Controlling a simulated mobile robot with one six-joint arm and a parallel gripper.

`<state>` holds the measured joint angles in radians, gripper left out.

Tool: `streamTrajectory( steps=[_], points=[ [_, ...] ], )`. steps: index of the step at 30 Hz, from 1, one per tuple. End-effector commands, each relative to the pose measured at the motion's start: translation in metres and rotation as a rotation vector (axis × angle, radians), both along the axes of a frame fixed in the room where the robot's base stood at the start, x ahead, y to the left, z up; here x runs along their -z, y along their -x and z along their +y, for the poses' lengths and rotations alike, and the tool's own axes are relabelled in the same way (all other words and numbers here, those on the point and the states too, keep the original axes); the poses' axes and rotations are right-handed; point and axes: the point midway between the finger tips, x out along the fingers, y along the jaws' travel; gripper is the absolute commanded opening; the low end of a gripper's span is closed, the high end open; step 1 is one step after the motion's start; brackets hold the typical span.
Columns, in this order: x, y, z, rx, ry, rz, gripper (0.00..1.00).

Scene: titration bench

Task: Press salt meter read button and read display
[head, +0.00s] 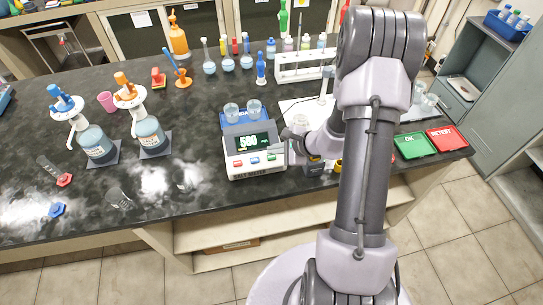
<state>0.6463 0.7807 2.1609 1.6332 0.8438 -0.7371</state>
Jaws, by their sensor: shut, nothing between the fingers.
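The salt meter (254,150), a white and blue box, stands near the bench's front edge. Its dark display (249,142) is lit with green digits that look like 580, though they are small. Below it sit a red button (237,163), a blue button (255,160) and a green button (271,157); their labels are too small to read. Two clear cups (242,110) stand on its blue top. My gripper (288,135) is shut and empty at the meter's right side, by the display's right edge. My arm partly hides it, and I cannot tell whether it touches the meter.
Two blue-liquid bottles (151,135) with orange and blue tops stand on the left. Flasks and a white rack (304,66) stand behind the meter. A green OK tray (414,146) and a red RETEST tray (447,139) lie on the right.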

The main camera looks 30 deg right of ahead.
Motion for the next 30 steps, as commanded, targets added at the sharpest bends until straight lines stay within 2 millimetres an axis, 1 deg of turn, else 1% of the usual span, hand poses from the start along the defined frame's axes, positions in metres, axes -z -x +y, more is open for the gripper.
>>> streamTrajectory(
  steps=[14, 24, 30],
  points=[
    [0.0002, 0.0000, 0.0000, 0.000, 0.000, 0.000, 0.00],
    [0.0096, -0.0003, -0.0002, 0.001, 0.000, -0.001, 0.00],
    [0.0084, -0.0001, 0.0000, 0.001, -0.001, 0.000, 0.00]
  ],
)
